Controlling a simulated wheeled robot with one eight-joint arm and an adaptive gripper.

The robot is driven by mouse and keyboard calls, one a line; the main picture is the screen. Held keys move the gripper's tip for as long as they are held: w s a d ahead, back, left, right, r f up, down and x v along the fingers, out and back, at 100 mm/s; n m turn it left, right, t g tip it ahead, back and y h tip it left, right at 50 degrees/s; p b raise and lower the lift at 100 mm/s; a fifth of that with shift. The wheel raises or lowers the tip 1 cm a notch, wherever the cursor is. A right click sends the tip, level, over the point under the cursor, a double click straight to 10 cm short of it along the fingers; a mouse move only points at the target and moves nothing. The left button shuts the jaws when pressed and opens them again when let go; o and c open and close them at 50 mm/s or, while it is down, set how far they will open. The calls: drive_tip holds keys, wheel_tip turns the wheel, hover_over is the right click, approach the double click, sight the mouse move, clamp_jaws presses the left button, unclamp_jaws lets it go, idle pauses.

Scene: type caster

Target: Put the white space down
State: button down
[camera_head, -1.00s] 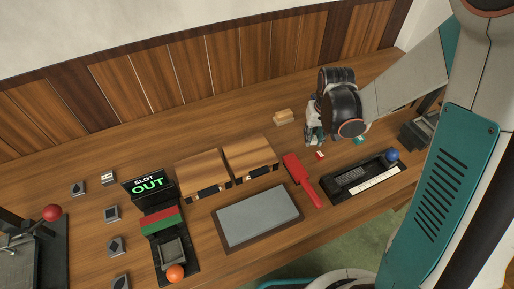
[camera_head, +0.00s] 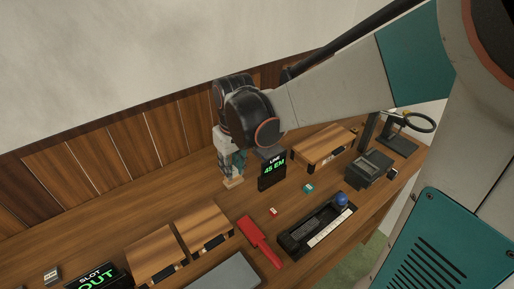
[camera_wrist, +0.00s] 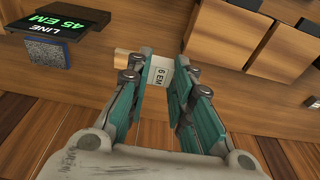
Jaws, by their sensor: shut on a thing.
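The white space (camera_wrist: 159,75) is a small white block marked "6 EM". In the wrist view it sits between the teal fingers of my gripper (camera_wrist: 163,88), which is shut on it. In the head view my gripper (camera_head: 233,166) points down just above a small pale wooden block (camera_head: 233,184) at the back of the table. The white space cannot be made out there. The wooden block shows partly in the wrist view (camera_wrist: 122,62), behind the left finger. I cannot tell whether the white space touches the table.
A "LINE 45 EM" display (camera_head: 271,171) stands close right of my gripper. Small red (camera_head: 273,211) and teal (camera_head: 308,188) blocks lie in front. Two wooden boxes (camera_head: 155,255) (camera_head: 203,226), a red tool (camera_head: 260,241) and a black tray (camera_head: 300,241) are nearer the front edge.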

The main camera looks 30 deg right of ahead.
sight(236, 210)
wheel_tip(236, 210, down, 18)
drive_tip(key=b, duration=0.6)
drive_tip(key=shift+f, duration=0.15)
drive_tip(key=shift+f, duration=0.1)
drive_tip(key=c, duration=1.4)
unclamp_jaws()
